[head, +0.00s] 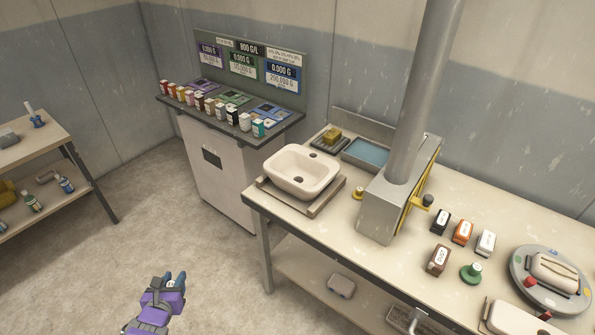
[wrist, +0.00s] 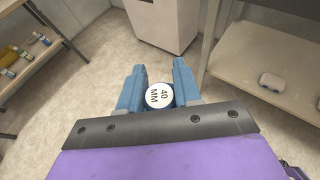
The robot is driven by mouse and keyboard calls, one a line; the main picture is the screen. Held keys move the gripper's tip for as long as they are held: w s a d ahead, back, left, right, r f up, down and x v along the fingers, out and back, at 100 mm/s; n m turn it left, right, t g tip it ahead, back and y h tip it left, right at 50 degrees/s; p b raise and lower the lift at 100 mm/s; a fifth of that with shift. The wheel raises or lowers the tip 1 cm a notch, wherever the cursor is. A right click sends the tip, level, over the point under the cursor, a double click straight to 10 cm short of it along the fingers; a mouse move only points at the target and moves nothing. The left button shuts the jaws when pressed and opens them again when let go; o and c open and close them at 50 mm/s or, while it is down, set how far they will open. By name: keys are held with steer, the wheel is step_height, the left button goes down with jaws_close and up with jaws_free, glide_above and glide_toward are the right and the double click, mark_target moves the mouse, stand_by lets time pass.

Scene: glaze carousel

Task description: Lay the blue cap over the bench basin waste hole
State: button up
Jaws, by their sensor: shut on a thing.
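The white bench basin (head: 276,164) sits on a low wooden stand on the workbench. Its dark waste hole (head: 298,180) shows open in the bowl. My gripper (head: 174,278) is low over the floor, in front of and left of the bench, well apart from the basin. In the wrist view my gripper (wrist: 160,68) has its blue fingers on either side of a round cap (wrist: 159,96) with a white "40 MM" top. Little of the cap's blue side shows between the fingers. The head view does not show the cap clearly.
A yellow knobbed piece (head: 358,194) stands right of the basin, beside a grey box with a thick pipe (head: 420,90). A green one (head: 471,273) stands further right, near small labelled blocks. The bench edge and legs lie between my gripper and the basin. Open floor surrounds my gripper.

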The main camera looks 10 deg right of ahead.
steer(key=shift+s+d+r, duration=0.1)
steer(key=shift+d, duration=0.4)
steer(key=shift+a, duration=0.15)
steer(key=shift+a, duration=0.1)
steer(key=w+d+r+m+h, duration=0.1)
steer(key=w+d+r, duration=0.7)
steer(key=d+r, duration=0.15)
steer(key=w+d+r+m+h, duration=0.1)
steer(key=w+d+r, duration=0.7)
steer(key=d, duration=0.3)
steer(key=s+d+r, duration=0.1)
steer(key=d+r, duration=0.4)
steer(key=d, duration=0.5)
steer(key=s+d+r, duration=0.1)
steer(key=d+r, duration=0.5)
steer(key=d, duration=0.5)
steer(key=shift+m+g+h, duration=0.3)
steer(key=shift+h, duration=0.1)
